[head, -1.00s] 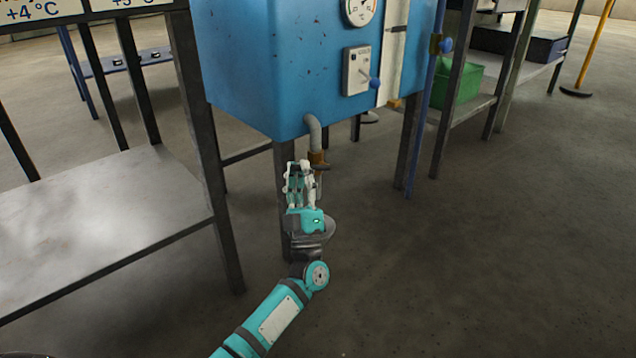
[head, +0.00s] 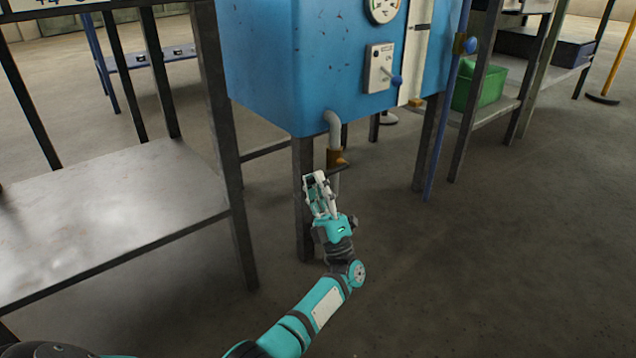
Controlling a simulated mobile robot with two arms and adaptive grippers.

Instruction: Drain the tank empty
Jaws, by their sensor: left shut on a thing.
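The blue tank (head: 270,70) stands on dark metal legs. A grey drain pipe (head: 333,122) bends down from its underside to a brass valve (head: 336,157). A thin dark lever (head: 335,168) sticks out to the left from the valve. My left gripper (head: 316,182) is below and left of the valve, tilted, with its fingers shut on the lever; the fingers hide the lever's end. A pale spout shows below the valve, partly behind the gripper. I cannot tell whether liquid runs from it. My right gripper is not in view.
A control box (head: 379,68) with a blue knob and a gauge (head: 383,9) are on the tank's front. A metal table (head: 110,220) stands at the left. A green crate (head: 480,88) sits on a shelf at the right. The floor at the lower right is clear.

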